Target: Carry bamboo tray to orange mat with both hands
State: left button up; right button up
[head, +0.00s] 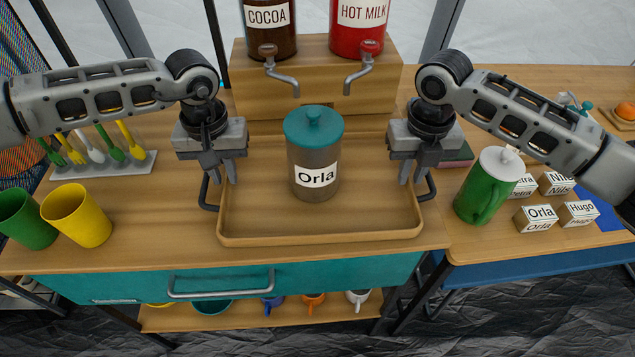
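The bamboo tray (260,238) lies on the wooden counter in the middle of the head view, with a dark handle on its left side (206,197) and one on its right side (430,188). A grey canister with a teal lid, labelled Orla (314,160), stands upright in the tray. My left gripper (221,180) points down at the tray's left handle, its fingers apart. My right gripper (411,180) points down at the right handle, its fingers also apart. The fingers partly hide the handles; contact cannot be told. I see no orange mat.
A wooden stand (375,95) with COCOA and HOT MILK dispensers is close behind the tray. Green (24,220) and yellow (78,215) cups stand left. A green lidded jug (487,187) stands close right, with several name blocks (537,218) and a blue mat (606,216) beyond.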

pick_arm(q)
jog(key=shift+f, duration=0.4)
pick_arm(e)
jog(key=shift+f, duration=0.5)
pick_arm(q)
grip_shut()
pick_arm(e)
grip_shut()
pick_arm(q)
jog(key=shift+r, duration=0.15)
pick_arm(e)
jog(key=shift+r, duration=0.2)
